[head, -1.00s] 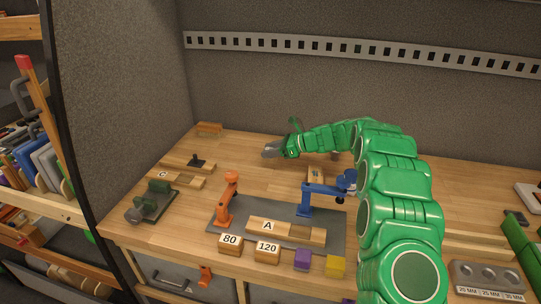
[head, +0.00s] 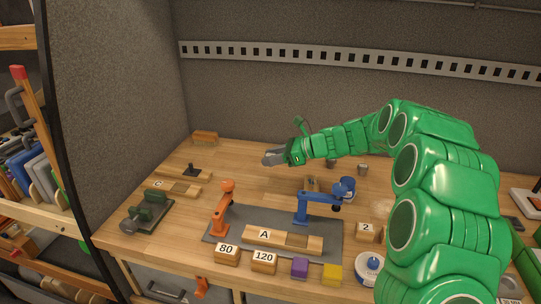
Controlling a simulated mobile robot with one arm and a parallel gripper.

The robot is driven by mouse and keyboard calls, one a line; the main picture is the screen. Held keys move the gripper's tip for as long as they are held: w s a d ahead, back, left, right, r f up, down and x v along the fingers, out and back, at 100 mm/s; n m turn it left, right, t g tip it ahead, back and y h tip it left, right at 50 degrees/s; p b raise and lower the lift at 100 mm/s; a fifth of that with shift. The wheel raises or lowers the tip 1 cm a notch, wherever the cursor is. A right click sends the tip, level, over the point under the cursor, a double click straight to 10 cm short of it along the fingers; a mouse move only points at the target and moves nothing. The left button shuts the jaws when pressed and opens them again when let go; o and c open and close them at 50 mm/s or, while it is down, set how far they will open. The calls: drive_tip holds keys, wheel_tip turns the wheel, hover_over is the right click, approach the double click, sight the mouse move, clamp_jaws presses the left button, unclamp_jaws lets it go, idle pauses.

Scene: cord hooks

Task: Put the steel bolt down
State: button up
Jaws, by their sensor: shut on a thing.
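My gripper (head: 272,157) is at the end of my green arm, above the back middle of the wooden bench (head: 255,185). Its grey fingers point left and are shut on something. The held thing is too small and too hidden by the fingers to make out, so I cannot tell its look or tilt. No steel bolt shows plainly elsewhere on the bench.
A grey mat (head: 220,237) carries an orange clamp (head: 221,207), a blue clamp (head: 315,207) and wooden block A (head: 266,238). Blocks 80 (head: 227,254) and 120 (head: 263,261) line the front edge. A green vise (head: 145,214) stands at left. Bare bench lies left of my gripper.

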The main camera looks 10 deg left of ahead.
drive_tip(key=shift+s+d+r, duration=0.3)
drive_tip(key=shift+s, duration=0.3)
drive_tip(key=shift+s+d+r, duration=0.3)
drive_tip(key=shift+s, duration=0.3)
drive_tip(key=s+d+m+t+h, duration=0.2)
drive_tip(key=d+m+t, duration=0.3)
drive_tip(key=d, duration=1.2)
drive_tip(key=s+d+m+t+h, duration=0.2)
drive_tip(key=d+m+t, duration=0.2)
drive_tip(key=d, duration=1.3)
hover_over(375, 194)
drive_tip(key=s, duration=0.1)
drive_tip(key=shift+t, duration=0.3)
wheel_tip(375, 194, down, 8)
drive_tip(key=shift+s, duration=0.1)
drive_tip(key=shift+w+d+f, duration=0.15)
drive_tip(key=shift+w+f, duration=0.55)
drive_tip(key=shift+f, duration=1.65)
drive_tip(key=shift+f, duration=0.1)
